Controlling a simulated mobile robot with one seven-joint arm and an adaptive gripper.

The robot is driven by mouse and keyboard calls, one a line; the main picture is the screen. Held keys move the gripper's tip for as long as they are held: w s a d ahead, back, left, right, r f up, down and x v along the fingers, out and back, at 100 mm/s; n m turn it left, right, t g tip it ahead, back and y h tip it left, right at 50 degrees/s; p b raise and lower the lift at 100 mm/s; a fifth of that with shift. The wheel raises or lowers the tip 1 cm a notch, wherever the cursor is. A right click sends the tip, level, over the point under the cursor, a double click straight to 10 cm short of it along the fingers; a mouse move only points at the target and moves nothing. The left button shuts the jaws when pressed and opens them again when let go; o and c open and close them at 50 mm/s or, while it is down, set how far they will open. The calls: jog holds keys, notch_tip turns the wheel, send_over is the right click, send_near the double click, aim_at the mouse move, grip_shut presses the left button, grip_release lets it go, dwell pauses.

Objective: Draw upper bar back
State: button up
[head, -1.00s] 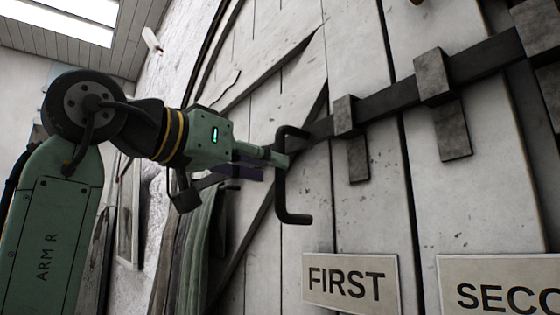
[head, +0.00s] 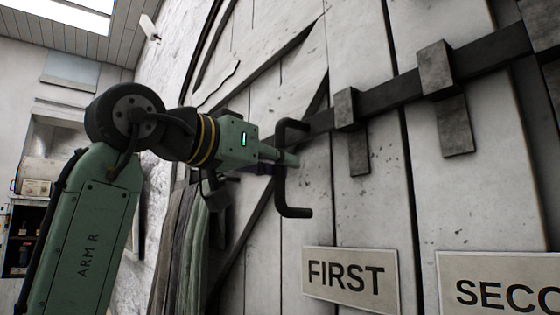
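The dark upper bar (head: 395,92) runs across the white plank door through two metal brackets, rising to the right. A black C-shaped handle (head: 279,186) stands at its left end. My gripper (head: 285,158) reaches in from the left at the handle's upright part. A green finger crosses the upright, and its tip shows just right of it. The other finger is mostly hidden, so I cannot tell whether the fingers are closed on the handle.
A "FIRST" sign (head: 350,281) and a partly cut-off second sign (head: 500,284) are on the door below the bar. Grey cloth (head: 180,250) hangs left of the handle. A dark shelf (head: 22,238) stands at the far left.

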grip_shut()
dwell(0.5)
